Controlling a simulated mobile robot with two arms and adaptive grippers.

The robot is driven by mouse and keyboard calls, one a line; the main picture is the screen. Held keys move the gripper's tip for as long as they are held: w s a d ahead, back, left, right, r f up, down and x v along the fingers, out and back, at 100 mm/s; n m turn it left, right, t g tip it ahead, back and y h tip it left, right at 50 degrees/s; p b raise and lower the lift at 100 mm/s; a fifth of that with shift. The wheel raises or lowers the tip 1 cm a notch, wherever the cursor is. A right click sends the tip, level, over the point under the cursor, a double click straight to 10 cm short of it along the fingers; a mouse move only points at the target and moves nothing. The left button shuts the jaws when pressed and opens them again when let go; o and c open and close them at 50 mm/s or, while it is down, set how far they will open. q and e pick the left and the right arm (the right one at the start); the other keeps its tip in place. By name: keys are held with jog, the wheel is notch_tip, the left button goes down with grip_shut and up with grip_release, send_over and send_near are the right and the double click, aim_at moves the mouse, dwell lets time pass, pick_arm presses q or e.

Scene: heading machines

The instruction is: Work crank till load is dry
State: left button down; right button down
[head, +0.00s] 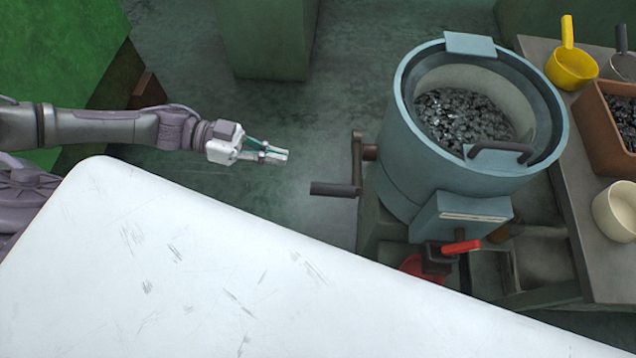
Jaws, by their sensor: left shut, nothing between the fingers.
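The crank (357,165) is a dark arm on the left side of a blue-grey drum (405,170). Its dark handle (335,189) points left. The load (460,117), many small dark metallic pieces, lies inside the open drum; I cannot tell whether it is wet. My left gripper (284,155) comes in from the left, shut and empty. It is apart from the crank, to the left of the handle and a little above it in the picture. My right gripper is not in view.
A white scratched surface (190,260) fills the lower left. A red lever (461,247) sits on the drum's front. A grey bench (590,225) at right holds a yellow scoop (570,66), a brown bin (600,130) of dark pieces and a cream pot (617,212).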

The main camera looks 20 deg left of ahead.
pick_arm(q)
jog(key=n, duration=0.2)
send_over(323, 189)
jog(key=w+a, duration=0.2)
jog(key=shift+s+a+f+p, duration=0.1)
jog(key=shift+s+f+p, duration=0.05)
jog(key=shift+f, duration=0.3)
jog(key=shift+s+a+f+p, duration=0.1)
jog(key=shift+f+p, duration=0.05)
jog(key=shift+f, duration=0.25)
jog(key=f, duration=0.1)
jog(key=d+f, duration=0.1)
jog(key=f, duration=0.1)
jog(key=shift+s+f+y, duration=0.15)
jog(key=shift+y, duration=0.15)
jog(key=shift+s+f+b, duration=0.15)
jog(key=shift+f+b, duration=0.15)
jog(key=shift+f, duration=0.2)
jog(key=shift+d, duration=0.1)
jog(key=shift+s+d+f+m+t+b, duration=0.15)
jog(key=shift+s+f+m+t, duration=0.1)
jog(key=shift+s+f+m, duration=0.15)
jog(key=shift+s+f+m+t+b, duration=0.15)
jog(key=shift+f+m+t, duration=0.15)
jog(key=shift+f, duration=0.2)
jog(key=shift+r, duration=0.1)
